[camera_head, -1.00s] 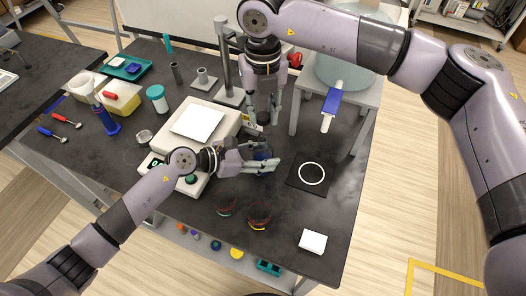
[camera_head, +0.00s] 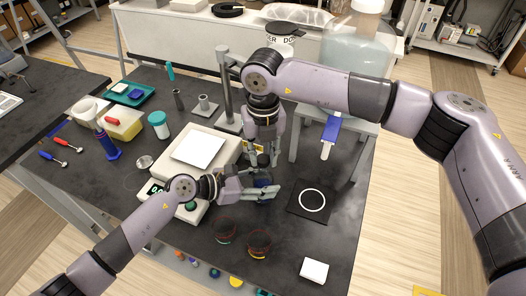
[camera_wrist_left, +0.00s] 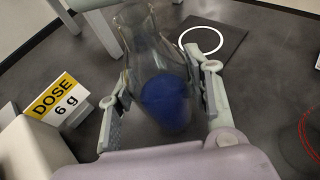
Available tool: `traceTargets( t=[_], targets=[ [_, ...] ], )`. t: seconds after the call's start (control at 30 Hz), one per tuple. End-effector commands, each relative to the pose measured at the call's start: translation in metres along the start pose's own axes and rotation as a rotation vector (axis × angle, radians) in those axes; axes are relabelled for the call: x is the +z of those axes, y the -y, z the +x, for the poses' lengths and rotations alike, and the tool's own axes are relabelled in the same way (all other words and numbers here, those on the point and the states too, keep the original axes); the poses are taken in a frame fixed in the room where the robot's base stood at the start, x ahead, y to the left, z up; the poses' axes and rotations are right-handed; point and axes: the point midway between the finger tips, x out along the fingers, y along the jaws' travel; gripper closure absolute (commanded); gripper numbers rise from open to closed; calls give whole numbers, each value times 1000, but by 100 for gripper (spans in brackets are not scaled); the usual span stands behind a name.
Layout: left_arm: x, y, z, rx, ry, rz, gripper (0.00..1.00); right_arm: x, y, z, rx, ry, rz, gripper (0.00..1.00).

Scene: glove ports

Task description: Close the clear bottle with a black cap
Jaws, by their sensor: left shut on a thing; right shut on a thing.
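My left gripper (camera_head: 266,190) is shut around the clear bottle (camera_head: 262,181), which stands on the dark table. In the left wrist view the bottle (camera_wrist_left: 150,50) is a clear flask with blue contents low in it, between my left fingers (camera_wrist_left: 160,100). My right gripper (camera_head: 263,160) points down just above the bottle, shut on a small dark thing that looks like the black cap (camera_head: 262,160). The cap is mostly hidden by the fingers, and I cannot tell whether it touches the bottle.
A balance with a white plate (camera_head: 197,148) stands left of the bottle. A "DOSE 6 g" sign (camera_wrist_left: 57,98) stands close by. Two clear round dishes (camera_head: 259,243) and a white block (camera_head: 314,270) are at the front.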

Motion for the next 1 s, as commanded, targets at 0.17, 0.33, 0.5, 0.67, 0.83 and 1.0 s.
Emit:
traceTargets(
  t=[0.17,0.33,0.5,0.67,0.83,1.0],
  targets=[
    [0,0,0,1,-1,1,100,0,0,11,-1,-1,0,82],
    [0,0,0,1,-1,1,100,0,0,14,-1,1,0,82],
    [0,0,0,1,-1,1,100,0,0,14,0,1,0,82],
    [0,0,0,1,-1,1,100,0,0,14,0,1,0,82],
    [0,0,0,1,0,1,100,0,0,15,0,0,0,82],
    [0,0,0,1,0,1,100,0,0,18,0,0,0,82]
  ],
)
